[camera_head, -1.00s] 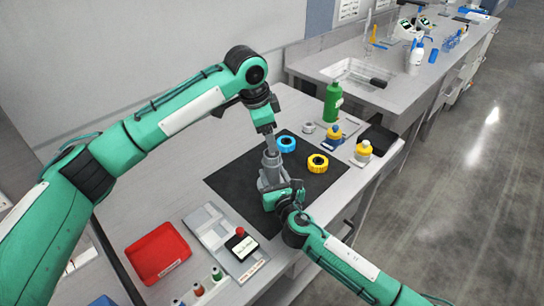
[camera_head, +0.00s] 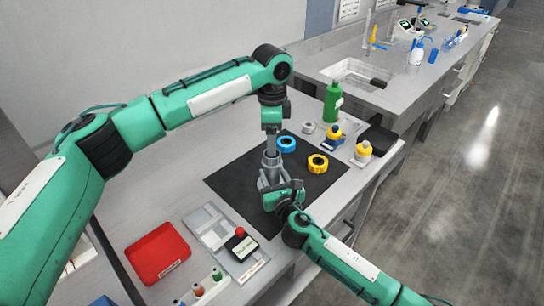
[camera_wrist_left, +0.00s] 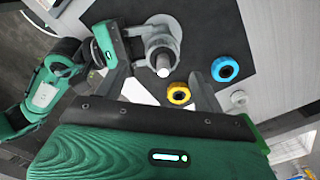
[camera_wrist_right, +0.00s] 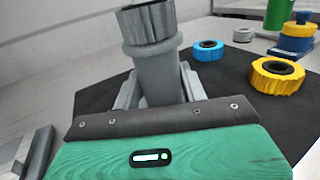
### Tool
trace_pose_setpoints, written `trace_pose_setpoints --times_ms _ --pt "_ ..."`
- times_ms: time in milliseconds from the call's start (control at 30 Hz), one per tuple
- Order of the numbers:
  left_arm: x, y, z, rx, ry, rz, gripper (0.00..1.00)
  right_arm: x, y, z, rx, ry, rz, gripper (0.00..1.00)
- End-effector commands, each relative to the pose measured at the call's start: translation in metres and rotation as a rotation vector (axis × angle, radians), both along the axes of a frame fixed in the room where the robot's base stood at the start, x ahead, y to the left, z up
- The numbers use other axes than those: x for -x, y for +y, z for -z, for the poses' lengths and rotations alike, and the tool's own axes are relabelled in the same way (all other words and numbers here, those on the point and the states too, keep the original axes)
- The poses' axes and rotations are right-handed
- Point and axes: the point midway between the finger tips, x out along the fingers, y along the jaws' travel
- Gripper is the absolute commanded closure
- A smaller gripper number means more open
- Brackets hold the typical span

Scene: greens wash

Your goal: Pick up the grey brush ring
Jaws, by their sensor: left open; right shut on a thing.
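The grey ring (camera_head: 308,128), light grey and small, lies on the bench beyond the black mat. It also shows in the left wrist view (camera_wrist_left: 238,98) and the right wrist view (camera_wrist_right: 243,35). My right gripper (camera_head: 280,188) is shut on an upright grey collared cylinder (camera_wrist_right: 160,75) over the mat. My left gripper (camera_head: 271,152) is open, pointing down just above that cylinder. In the left wrist view the cylinder (camera_wrist_left: 161,48) shows between its fingers. I cannot tell whether they touch it. The grey ring is clear of both grippers.
On the black mat (camera_head: 228,182) are a blue ring (camera_head: 287,144) and a yellow ring (camera_head: 318,163). A red tray (camera_head: 157,253) lies front left.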

Motion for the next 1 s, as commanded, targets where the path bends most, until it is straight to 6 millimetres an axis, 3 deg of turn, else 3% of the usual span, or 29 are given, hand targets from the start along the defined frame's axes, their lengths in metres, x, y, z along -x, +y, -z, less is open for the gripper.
trace_pose_setpoints --times_ms 300,600,633,867,1000 --pt "-0.005 0.004 0.044 -0.001 0.002 -0.001 0.30 0.000 0.000 0.000 0.000 0.000 0.001 0.89" --pt "-0.005 0.004 0.050 0.000 0.000 -0.002 0.30 0.000 0.000 0.000 0.001 0.000 0.001 0.89" --pt "-0.005 0.004 0.050 0.000 0.000 -0.002 0.32 0.000 0.000 0.000 0.001 0.000 0.001 0.89" --pt "-0.005 0.004 0.050 0.000 0.000 -0.002 0.77 0.000 0.000 0.000 0.001 0.000 0.001 0.89" --pt "-0.005 0.004 0.049 0.001 0.000 -0.002 0.79 0.000 0.000 0.000 0.000 0.000 0.001 0.89"
